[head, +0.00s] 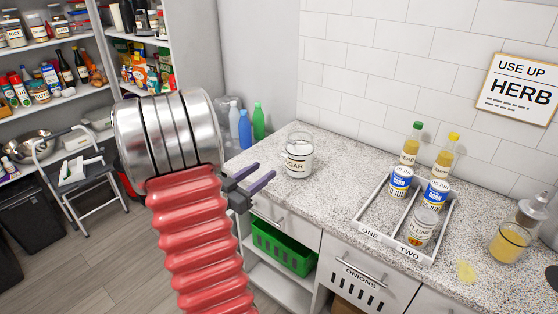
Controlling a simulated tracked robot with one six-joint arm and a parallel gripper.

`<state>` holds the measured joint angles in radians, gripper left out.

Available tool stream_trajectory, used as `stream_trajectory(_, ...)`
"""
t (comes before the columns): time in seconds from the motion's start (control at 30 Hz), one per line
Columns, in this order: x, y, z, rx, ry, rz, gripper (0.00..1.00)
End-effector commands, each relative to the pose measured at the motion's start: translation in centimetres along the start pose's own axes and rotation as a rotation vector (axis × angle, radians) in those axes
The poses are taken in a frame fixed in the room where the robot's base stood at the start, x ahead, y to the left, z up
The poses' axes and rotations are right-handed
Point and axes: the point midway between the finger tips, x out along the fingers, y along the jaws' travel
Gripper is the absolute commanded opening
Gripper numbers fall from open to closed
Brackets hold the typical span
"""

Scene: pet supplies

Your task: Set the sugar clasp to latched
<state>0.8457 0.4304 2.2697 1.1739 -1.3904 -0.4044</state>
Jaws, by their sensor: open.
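A glass jar labelled SUGAR (299,157) stands upright at the left end of the speckled counter (325,185). It holds white contents in its lower part. Its clasp is too small to make out, so I cannot tell whether it is latched. My gripper (266,170) is open, with two dark purple fingers apart and pointing right toward the jar. Nothing shows between the fingers. They appear just left of the jar and near the counter's left edge, apart from the jar in the picture.
A white divided tray (372,232) with bottles and cans stands right of the jar. A glass of yellow liquid (509,243) is farther right. Bottles (259,121) stand behind my gripper. A green basket (283,248) sits below the counter. The counter between jar and tray is clear.

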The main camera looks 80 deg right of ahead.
Motion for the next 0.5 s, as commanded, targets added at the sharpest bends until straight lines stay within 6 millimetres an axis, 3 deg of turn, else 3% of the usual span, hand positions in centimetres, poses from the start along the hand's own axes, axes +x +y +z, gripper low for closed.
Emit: stream_trajectory(0.5,7.6,0.1,0.0,0.000,0.000,0.003,0.42)
